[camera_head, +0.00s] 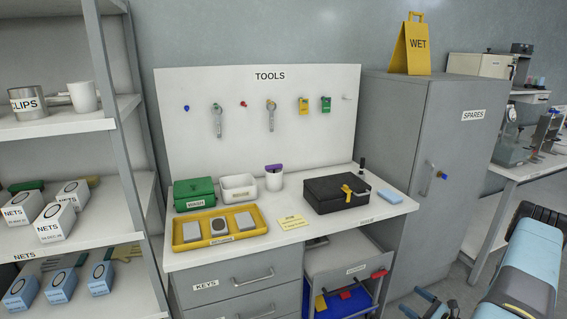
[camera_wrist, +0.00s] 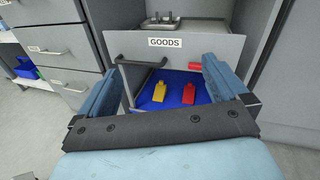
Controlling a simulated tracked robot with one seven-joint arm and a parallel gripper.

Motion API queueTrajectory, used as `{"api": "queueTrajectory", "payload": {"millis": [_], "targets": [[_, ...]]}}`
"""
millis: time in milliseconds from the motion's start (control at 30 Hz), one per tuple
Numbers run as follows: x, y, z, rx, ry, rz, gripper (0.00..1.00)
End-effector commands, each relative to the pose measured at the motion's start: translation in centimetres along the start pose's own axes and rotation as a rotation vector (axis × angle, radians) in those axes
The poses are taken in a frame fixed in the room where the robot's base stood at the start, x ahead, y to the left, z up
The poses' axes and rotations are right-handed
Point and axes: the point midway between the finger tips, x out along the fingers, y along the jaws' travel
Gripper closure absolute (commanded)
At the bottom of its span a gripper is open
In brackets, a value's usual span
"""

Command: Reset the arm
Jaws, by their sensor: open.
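My gripper (camera_head: 428,304) shows at the bottom right of the head view, in front of the bench and grey cabinet, with my blue arm beside it. In the wrist view my gripper (camera_wrist: 162,88) has its two blue fingers wide apart with nothing between them. It faces a grey unit labelled GOODS (camera_wrist: 198,46), which has a dark handle and a red piece on its front. Beyond the fingers, a yellow tag (camera_wrist: 159,92) and a red tag (camera_wrist: 188,94) lie on a blue surface (camera_wrist: 174,81). The fingers appear clear of everything.
The workbench (camera_head: 341,223) holds a yellow tray (camera_head: 178,235), a black box (camera_head: 325,203) and a green box (camera_head: 194,192). A grey cabinet (camera_head: 411,129) labelled SPARES stands right of it. Shelves (camera_head: 60,129) stand at left. Drawers (camera_wrist: 66,48) show left in the wrist view.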

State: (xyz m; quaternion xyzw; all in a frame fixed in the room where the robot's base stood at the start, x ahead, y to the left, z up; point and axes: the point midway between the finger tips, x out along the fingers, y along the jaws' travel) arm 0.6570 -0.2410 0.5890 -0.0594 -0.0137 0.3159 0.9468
Motion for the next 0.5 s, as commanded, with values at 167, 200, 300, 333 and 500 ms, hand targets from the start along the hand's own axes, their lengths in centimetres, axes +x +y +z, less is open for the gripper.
{"api": "queueTrajectory", "payload": {"millis": [167, 200, 300, 333, 500], "targets": [[2.6, -0.6, 6.2, -0.087, 0.007, 0.153, 0.0], [3.1, -0.6, 7.5, -0.106, 0.009, 0.188, 0.0], [4.4, -0.3, 10.7, -0.154, 0.017, 0.271, 0.0], [4.7, -0.2, 11.7, -0.17, 0.02, 0.295, 0.0], [6.4, 0.7, 17.1, -0.259, 0.038, 0.433, 0.0]]}}
